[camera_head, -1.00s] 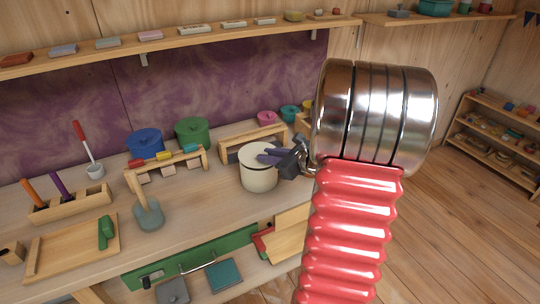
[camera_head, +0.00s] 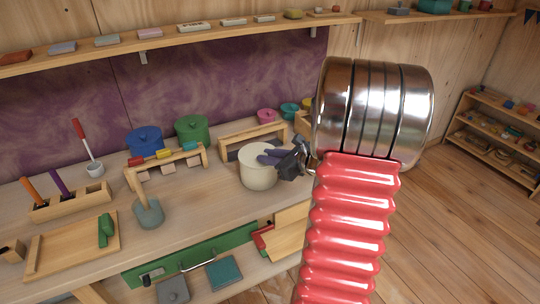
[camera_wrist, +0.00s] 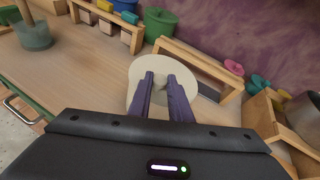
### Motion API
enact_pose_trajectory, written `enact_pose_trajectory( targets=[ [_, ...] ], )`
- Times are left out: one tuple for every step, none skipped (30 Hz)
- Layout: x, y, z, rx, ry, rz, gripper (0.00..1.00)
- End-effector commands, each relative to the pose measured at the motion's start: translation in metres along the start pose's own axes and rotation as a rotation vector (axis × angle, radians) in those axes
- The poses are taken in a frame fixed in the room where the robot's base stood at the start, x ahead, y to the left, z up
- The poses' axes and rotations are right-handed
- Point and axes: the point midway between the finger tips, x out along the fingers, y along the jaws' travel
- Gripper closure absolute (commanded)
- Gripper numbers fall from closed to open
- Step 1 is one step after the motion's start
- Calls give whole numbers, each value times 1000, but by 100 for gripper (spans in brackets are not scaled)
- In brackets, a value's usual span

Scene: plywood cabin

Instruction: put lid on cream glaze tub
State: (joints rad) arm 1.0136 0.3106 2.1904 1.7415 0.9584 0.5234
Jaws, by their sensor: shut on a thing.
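The cream glaze tub (camera_head: 258,178) stands upright on the bench, in front of a low wooden stand. Its round cream lid (camera_head: 248,151) lies over the tub's mouth and looks about level; I cannot tell whether it sits flush all round. My gripper (camera_head: 266,157) reaches in from the right with its purple fingers over the lid. In the wrist view the fingers (camera_wrist: 161,88) are closed on the small knob at the middle of the lid (camera_wrist: 139,72). The lid hides most of the tub in that view.
Blue (camera_head: 145,140) and green (camera_head: 192,130) lidded pots stand behind left. A wooden stand (camera_head: 235,139) is just behind the tub. Bench between scoop and tub is clear.

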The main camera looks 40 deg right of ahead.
Motion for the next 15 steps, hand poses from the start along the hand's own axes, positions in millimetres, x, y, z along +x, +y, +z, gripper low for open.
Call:
enact_pose_trajectory(
  targets=[
    [0,0,-1,0,0,0,100],
    [0,0,-1,0,0,0,100],
    [1,0,-1,0,0,0,100],
    [1,0,-2,0,0,0,100],
    [1,0,-2,0,0,0,100],
    [1,0,-2,0,0,0,100],
    [1,0,-2,0,0,0,100],
    [1,0,-2,0,0,0,100],
    [1,0,-2,0,0,0,100],
    [1,0,-2,0,0,0,100],
    [1,0,-2,0,0,0,100],
    [1,1,-2,0,0,0,100],
    [1,1,-2,0,0,0,82],
    [1,1,-2,0,0,0,80],
    [1,1,-2,0,0,1,77]
  ],
)
